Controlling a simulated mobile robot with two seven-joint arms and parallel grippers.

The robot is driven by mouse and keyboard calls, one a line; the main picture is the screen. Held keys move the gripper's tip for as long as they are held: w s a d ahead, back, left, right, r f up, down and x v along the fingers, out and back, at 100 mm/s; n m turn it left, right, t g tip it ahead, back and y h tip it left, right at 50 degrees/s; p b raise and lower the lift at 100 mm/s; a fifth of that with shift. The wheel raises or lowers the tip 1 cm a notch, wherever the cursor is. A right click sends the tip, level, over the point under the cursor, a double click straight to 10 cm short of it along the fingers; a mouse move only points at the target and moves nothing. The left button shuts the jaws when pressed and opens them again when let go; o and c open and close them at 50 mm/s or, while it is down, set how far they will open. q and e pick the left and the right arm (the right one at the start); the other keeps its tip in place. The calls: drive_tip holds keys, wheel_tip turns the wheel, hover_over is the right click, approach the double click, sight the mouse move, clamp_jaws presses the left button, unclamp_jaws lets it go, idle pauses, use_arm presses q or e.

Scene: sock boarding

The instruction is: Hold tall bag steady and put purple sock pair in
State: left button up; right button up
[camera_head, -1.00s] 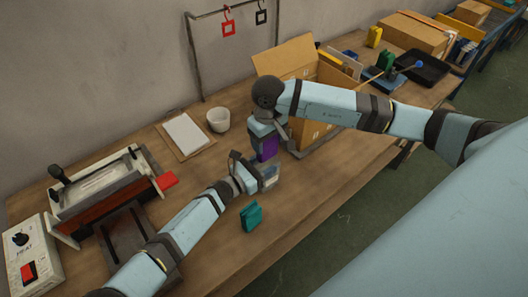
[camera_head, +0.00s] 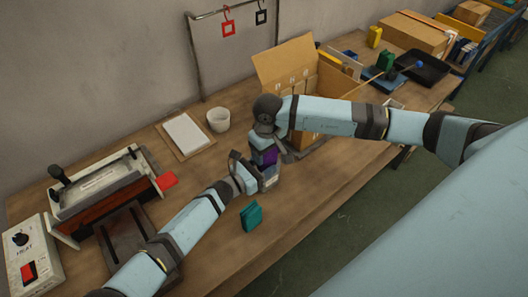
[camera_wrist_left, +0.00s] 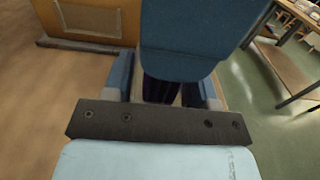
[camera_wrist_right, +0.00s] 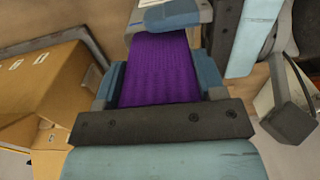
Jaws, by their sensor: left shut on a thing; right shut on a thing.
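The purple sock pair (camera_wrist_right: 158,72) is in my right gripper (camera_head: 264,143), flat between its two fingers and hanging down. Its purple also shows in the head view (camera_head: 266,158). My left gripper (camera_head: 266,179) is shut on the tall bag, which is pale and mostly hidden by the fingers. The sock pair's lower end is right at the bag. In the left wrist view dark purple (camera_wrist_left: 160,92) shows between the left fingers, beneath the blue right gripper. How far the sock pair is inside the bag is hidden.
A teal folded item (camera_head: 251,217) stands on the table in front of my left gripper. An open cardboard box (camera_head: 330,85) stands behind my right arm.

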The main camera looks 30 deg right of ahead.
drive_tip(key=shift+f, duration=0.7)
drive_tip(key=o, duration=1)
wheel_tip(320, 180, up, 12)
drive_tip(key=shift+r, duration=0.1)
use_arm(q)
drive_tip(key=o, duration=1)
